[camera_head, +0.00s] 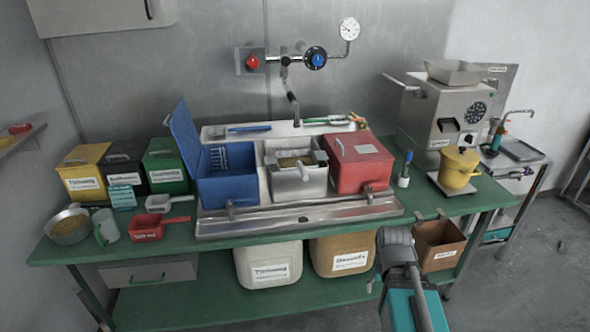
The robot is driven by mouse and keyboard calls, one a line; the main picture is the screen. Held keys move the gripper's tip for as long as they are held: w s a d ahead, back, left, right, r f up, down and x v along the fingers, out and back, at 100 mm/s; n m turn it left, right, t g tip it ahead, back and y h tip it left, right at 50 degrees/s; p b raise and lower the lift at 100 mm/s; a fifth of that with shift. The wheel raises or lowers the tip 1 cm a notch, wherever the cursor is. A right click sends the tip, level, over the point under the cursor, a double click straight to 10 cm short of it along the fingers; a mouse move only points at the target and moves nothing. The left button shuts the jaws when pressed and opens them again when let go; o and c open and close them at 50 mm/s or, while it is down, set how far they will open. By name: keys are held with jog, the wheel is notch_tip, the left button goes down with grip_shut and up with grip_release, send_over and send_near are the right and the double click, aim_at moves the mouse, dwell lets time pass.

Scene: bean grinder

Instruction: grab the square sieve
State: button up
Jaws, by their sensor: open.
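Which thing is the square sieve is not certain in this view. A red square-sided piece with a handle (148,228) lies at the left front of the green bench. A similar pale grey piece with a handle (158,203) lies just behind it. A metal square basket with a handle (296,180) sits in the middle of the steel unit, between a blue and a red box, with brownish material in it. Part of my arm shows at the lower right, in front of the bench and apart from these pieces. My gripper's fingers cannot be made out.
The open blue box (228,184) and red box (360,165) flank the basket. A metal bowl (68,226) and small bins (84,172) stand at left. A grinder (440,115) and yellow pot (458,168) stand at right. A brown bin (437,245) hangs at the front edge.

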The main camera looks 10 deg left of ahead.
jog(key=w+a+r+n+t+h, duration=0.3)
jog(key=w+a+t, duration=0.1)
jog(key=w, duration=0.4)
jog(key=w+a+r+n+t+h, duration=0.3)
jog(key=w+a+r+t, duration=0.15)
jog(key=w, duration=0.35)
jog(key=w+a+r+n+t+y, duration=0.1)
jog(key=w+a+r+n+t, duration=0.1)
jog(key=a, duration=0.4)
jog(key=w+a+r+n+t, duration=0.1)
jog(key=a+r+n+t, duration=0.2)
jog(key=a, duration=0.4)
jog(key=w+a+r+n+t+y, duration=0.1)
jog(key=w+a+r+n+t, duration=0.1)
jog(key=a, duration=0.4)
jog(key=shift+w+a+r+n+y, duration=0.3)
jog(key=shift+a+r+n, duration=0.1)
jog(key=shift+r, duration=0.45)
jog(key=shift+w, duration=0.1)
jog(key=b+x, duration=0.1)
jog(key=x, duration=0.7)
jog(key=shift+w, duration=0.25)
jog(key=shift+w+d, duration=0.1)
